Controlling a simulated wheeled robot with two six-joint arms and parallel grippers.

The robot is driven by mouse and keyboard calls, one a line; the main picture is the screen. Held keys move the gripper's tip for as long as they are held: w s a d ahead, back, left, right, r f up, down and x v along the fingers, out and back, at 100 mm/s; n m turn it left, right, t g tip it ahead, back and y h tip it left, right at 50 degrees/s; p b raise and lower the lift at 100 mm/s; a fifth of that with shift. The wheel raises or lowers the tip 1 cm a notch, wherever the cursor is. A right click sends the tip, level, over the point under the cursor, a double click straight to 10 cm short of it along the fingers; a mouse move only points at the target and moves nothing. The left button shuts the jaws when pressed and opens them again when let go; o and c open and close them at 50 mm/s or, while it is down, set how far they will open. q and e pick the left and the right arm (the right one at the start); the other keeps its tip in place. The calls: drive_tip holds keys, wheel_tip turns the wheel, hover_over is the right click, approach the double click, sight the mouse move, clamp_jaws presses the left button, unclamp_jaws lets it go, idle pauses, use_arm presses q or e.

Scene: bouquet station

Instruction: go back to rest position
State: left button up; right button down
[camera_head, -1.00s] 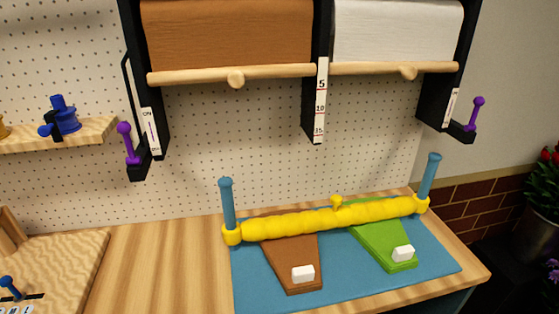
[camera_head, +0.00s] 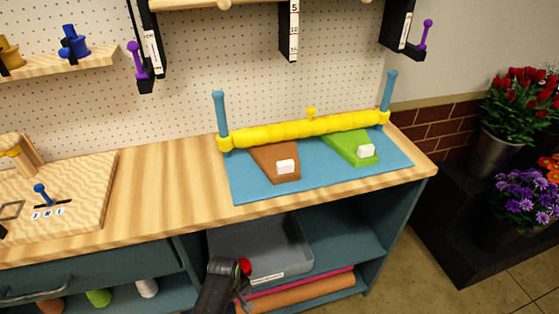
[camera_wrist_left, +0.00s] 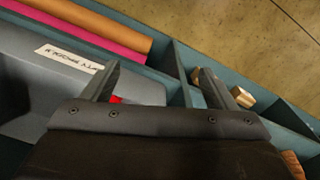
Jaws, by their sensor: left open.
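My left gripper (camera_head: 238,278) is low in front of the open shelf under the workbench, at the bottom of the head view. In the left wrist view its two fingers (camera_wrist_left: 158,80) stand wide apart with nothing between them. A small red thing (camera_head: 245,265) shows beside the gripper; I cannot tell what it is. Behind the gripper, a grey tray (camera_head: 285,240) with a white label sits on the shelf. My right gripper is not in view.
On the bench (camera_head: 160,190), a blue mat (camera_head: 325,178) carries a yellow bar and brown and green wedges. Pink and orange rolls (camera_head: 310,290) lie below the tray. Flower pots (camera_head: 495,150) stand at right. Open floor (camera_head: 410,275) lies right of the cabinet.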

use_arm(q)
drive_tip(key=s+a+f+m, duration=0.2)
drive_tip(key=s+a+f, duration=0.3)
drive_tip(key=s+f, duration=0.35)
drive_tip(key=s+a+f+m, duration=0.2)
drive_tip(key=s+a+f, duration=0.2)
drive_tip(key=s+f, duration=0.4)
drive_tip(key=s+a+f+m, duration=0.1)
drive_tip(key=s+a, duration=0.3)
drive_tip(key=s, duration=0.6)
drive_tip(key=s+a+f+m+t+y, duration=0.1)
drive_tip(key=s+a, duration=0.3)
drive_tip(key=s, duration=0.6)
drive_tip(key=shift+f+m, duration=0.5)
drive_tip(key=shift+f, duration=0.35)
